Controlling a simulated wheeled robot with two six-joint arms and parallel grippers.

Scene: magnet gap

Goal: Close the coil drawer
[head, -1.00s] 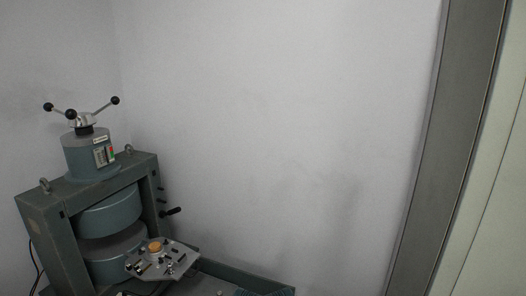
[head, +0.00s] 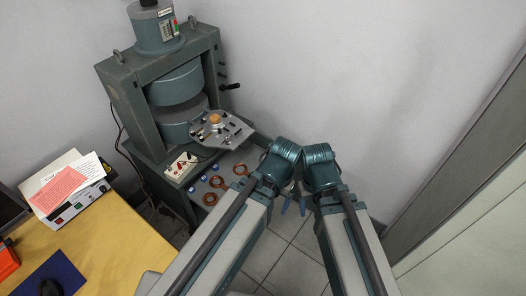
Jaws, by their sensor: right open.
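The coil drawer (head: 231,161) sticks out, open, from the lower front of the large teal magnet frame (head: 130,86). Several copper coils, such as one ring (head: 210,199), and small blue-topped parts lie in it. My left arm crosses in front of its right part and hides some of its front edge. My right gripper (head: 294,206) shows as two blue fingertips, apart and pointing down, right of the drawer with nothing seen between them. It looks clear of the drawer, though depth is hard to judge. My left gripper is hidden behind its arm.
A plate with an orange-topped part (head: 215,119) projects above the drawer. A white switch box (head: 181,167) sits at the drawer's left. A wooden desk (head: 110,255) with papers (head: 62,185) stands at lower left. Tiled floor (head: 295,260) shows between my arms.

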